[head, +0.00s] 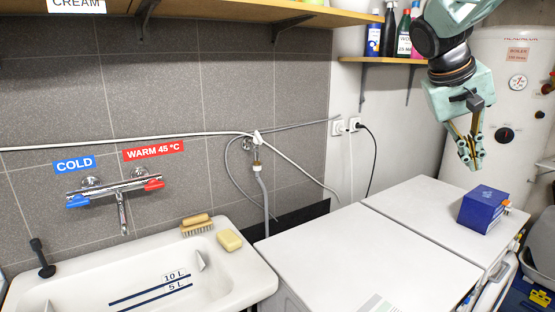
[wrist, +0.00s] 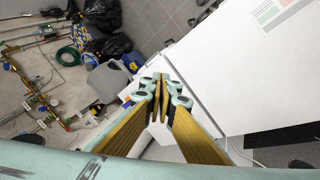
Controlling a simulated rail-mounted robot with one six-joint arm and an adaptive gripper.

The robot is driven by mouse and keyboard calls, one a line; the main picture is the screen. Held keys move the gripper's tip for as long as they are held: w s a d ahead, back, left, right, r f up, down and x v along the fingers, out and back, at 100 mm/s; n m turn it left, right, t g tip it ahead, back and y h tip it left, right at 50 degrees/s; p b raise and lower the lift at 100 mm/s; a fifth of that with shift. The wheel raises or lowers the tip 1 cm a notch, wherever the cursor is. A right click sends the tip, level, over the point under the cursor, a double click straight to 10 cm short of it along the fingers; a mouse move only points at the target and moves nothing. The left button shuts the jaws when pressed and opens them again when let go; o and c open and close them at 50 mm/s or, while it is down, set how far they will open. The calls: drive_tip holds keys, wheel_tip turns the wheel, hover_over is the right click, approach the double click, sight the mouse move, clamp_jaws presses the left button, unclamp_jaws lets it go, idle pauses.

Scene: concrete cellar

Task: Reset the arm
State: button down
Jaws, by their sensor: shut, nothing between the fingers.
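My gripper (head: 472,160) hangs from my arm at the upper right of the head view, pointing down. It is above the white machine tops and apart from them. Its fingers are together and hold nothing. The closed fingertips also show in the middle of the wrist view (wrist: 160,78), with white machine tops to their right and the cellar floor to their left.
A blue box (head: 483,208) stands on the rear white top, below my gripper. A boiler (head: 508,100) is behind it. Shelf bottles (head: 389,32) stand close to my arm. The front white top (head: 365,250) is mostly clear. A sink (head: 150,275) is at left.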

drive_tip(key=s+a+f+n+t+y, duration=0.1)
drive_tip(key=s+a+f+y, duration=0.2)
drive_tip(key=s+a, duration=1.1)
drive_tip(key=s+a+f+n+t+y, duration=0.1)
drive_tip(key=s+a+f, duration=0.5)
drive_tip(key=s+a, duration=0.8)
drive_tip(key=s+n+y, duration=0.1)
drive_tip(key=s+y, duration=0.1)
drive_tip(key=s, duration=0.5)
drive_tip(key=shift+s+a+n, duration=0.25)
drive_tip(key=shift+s+n, duration=0.05)
drive_tip(key=shift+s, duration=0.1)
drive_tip(key=shift+w+d+r, duration=0.1)
